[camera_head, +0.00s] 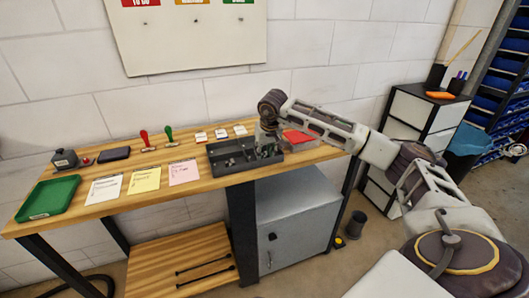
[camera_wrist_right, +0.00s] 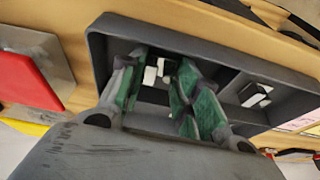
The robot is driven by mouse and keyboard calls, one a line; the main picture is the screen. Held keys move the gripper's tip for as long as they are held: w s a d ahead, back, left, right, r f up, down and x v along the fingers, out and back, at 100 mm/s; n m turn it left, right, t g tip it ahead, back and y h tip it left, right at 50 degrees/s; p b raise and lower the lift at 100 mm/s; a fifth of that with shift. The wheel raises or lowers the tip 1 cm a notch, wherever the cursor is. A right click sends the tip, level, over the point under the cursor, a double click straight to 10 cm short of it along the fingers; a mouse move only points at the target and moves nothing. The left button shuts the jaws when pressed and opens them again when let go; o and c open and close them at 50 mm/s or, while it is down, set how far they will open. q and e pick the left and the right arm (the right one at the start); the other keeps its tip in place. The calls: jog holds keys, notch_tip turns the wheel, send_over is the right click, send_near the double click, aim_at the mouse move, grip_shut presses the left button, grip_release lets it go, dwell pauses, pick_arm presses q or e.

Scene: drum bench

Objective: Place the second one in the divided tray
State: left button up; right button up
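The dark grey divided tray (camera_head: 217,163) stands at the right part of the wooden bench. My right gripper (camera_head: 267,150) is down at the tray's right end. In the right wrist view its green-padded fingers (camera_wrist_right: 163,64) are apart and reach inside the tray's walls (camera_wrist_right: 205,47). A small white and dark item (camera_wrist_right: 152,75) shows between and beyond the fingers; I see no finger closed on it. Another white item (camera_wrist_right: 252,94) lies in a neighbouring compartment. Three small white pieces (camera_head: 201,137), (camera_head: 221,134), (camera_head: 240,130) lie in a row behind the tray. My left gripper is out of view.
A red item (camera_head: 298,137) lies right of the tray, close to my right arm. Paper notes (camera_head: 145,180), a green tray (camera_head: 48,197) and red and green handled stamps (camera_head: 146,139) occupy the bench's left side. A wall is behind.

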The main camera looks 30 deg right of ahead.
jog(key=o, duration=0.4)
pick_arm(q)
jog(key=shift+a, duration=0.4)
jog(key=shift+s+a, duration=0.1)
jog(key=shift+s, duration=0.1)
pick_arm(e)
jog(key=shift+r, duration=0.1)
jog(key=shift+s+r, duration=0.1)
jog(key=shift+r, duration=0.4)
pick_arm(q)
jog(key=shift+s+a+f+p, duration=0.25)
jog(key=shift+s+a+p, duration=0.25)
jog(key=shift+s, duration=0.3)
pick_arm(e)
jog(key=v, duration=1.1)
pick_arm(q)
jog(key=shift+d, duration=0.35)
